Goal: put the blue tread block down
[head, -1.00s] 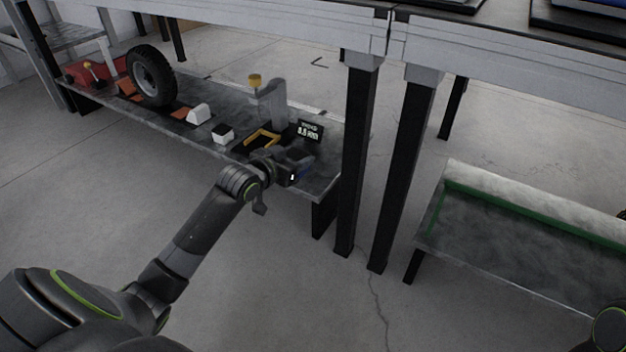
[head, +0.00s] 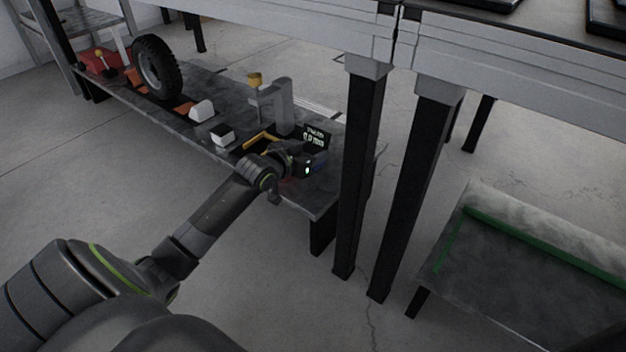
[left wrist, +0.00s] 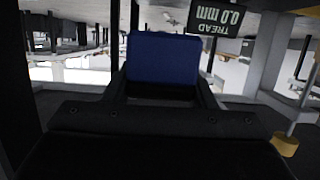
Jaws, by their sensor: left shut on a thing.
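The blue tread block (left wrist: 163,58) sits between the two fingers of my left gripper (left wrist: 165,85) in the left wrist view. The gripper is shut on it. In the head view my left gripper (head: 312,164) is over the right end of the low shelf, in front of the small black display (head: 316,137). Only a trace of blue shows there, so I cannot tell whether the block touches the shelf. The display also shows in the left wrist view (left wrist: 220,17), upside down, reading "TREAD 0.0 mm". My right gripper is out of view.
A grey gauge stand (head: 284,108) with a yellow knob (head: 254,79) and a yellow frame (head: 262,140) are close to the gripper. A white block (head: 222,135), another pale block (head: 201,110) and a tyre (head: 158,67) stand further left. A dark table leg (head: 361,170) is just right.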

